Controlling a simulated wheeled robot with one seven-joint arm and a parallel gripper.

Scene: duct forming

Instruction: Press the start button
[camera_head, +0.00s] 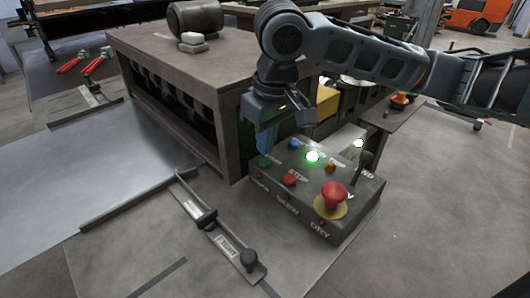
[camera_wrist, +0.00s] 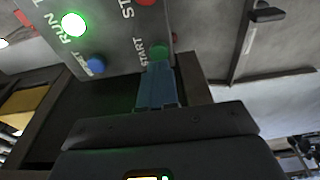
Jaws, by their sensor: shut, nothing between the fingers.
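The control box (camera_head: 345,215) is a dark sloped panel with buttons and lamps. The green start button (camera_head: 264,162) sits at its left edge, partly hidden by my fingers. In the wrist view the start button (camera_wrist: 159,51) shows beside the word START, just beyond my fingertips. My gripper (camera_head: 267,149) is shut and empty, its blue fingers (camera_wrist: 157,86) together and pointing at the button. The tips are at or very near the button; I cannot tell whether they touch it.
A green lamp marked RUN (camera_wrist: 73,25) is lit. A red stop button (camera_head: 290,180), a blue button (camera_head: 294,144) and a red mushroom button (camera_head: 334,195) are close by. A dark workbench (camera_head: 190,60) stands behind, and a metal sheet (camera_head: 90,185) lies left.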

